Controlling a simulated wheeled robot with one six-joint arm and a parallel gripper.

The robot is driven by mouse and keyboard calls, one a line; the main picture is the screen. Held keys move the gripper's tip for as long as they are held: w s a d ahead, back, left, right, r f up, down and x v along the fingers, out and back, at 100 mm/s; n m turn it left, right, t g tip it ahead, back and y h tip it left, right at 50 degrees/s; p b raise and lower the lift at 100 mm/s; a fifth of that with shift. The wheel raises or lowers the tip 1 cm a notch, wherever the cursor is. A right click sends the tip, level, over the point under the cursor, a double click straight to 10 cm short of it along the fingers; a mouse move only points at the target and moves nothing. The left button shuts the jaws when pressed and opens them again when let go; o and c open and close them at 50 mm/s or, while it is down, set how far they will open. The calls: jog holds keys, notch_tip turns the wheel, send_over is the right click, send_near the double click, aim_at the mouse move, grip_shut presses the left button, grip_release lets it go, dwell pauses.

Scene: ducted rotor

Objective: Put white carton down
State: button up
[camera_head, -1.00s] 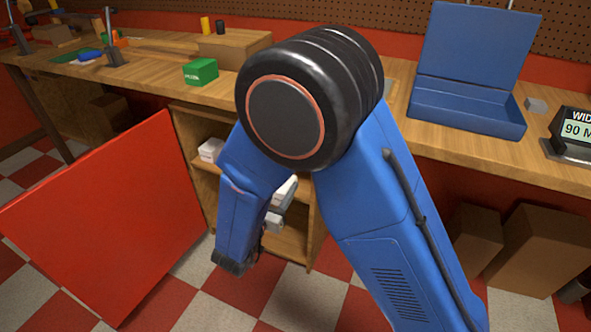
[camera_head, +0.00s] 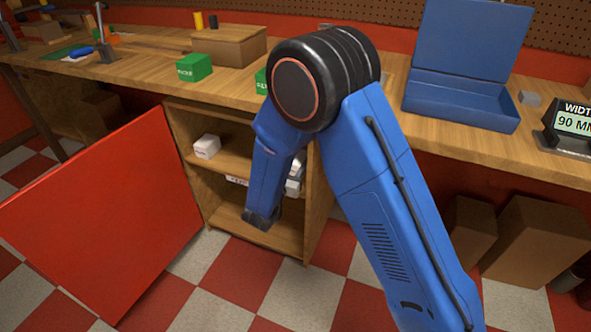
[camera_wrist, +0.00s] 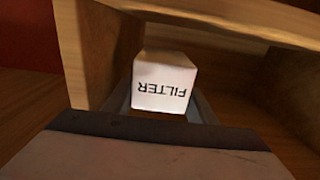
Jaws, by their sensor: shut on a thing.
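My gripper (camera_wrist: 162,108) is shut on a white carton (camera_wrist: 165,82) in the wrist view. The carton's near face carries the word FILTER, upside down in this view. In the head view my gripper (camera_head: 295,180) is partly hidden behind my blue arm, at the front of the open wooden cabinet (camera_head: 318,205). A white carton (camera_head: 207,147) stands on the cabinet's shelf at left. Another white piece with lettering (camera_head: 237,181) shows beside my arm, lower down. I cannot tell whether it is the held carton.
The cabinet's red door (camera_head: 110,225) stands open at left. Above is the workbench (camera_head: 130,82) with a green box (camera_head: 194,68) and an open blue case (camera_head: 460,110). Brown boxes (camera_head: 535,243) stand under the bench at right. Wooden boards surround the carton closely in the wrist view.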

jog(key=shift+f, duration=1.85)
jog(key=shift+w+f, duration=0.15)
jog(key=shift+f, duration=0.1)
jog(key=shift+f, duration=0.1)
jog(key=o, duration=1.3)
jog(key=v, duration=1.2)
jog(key=shift+d, duration=0.1)
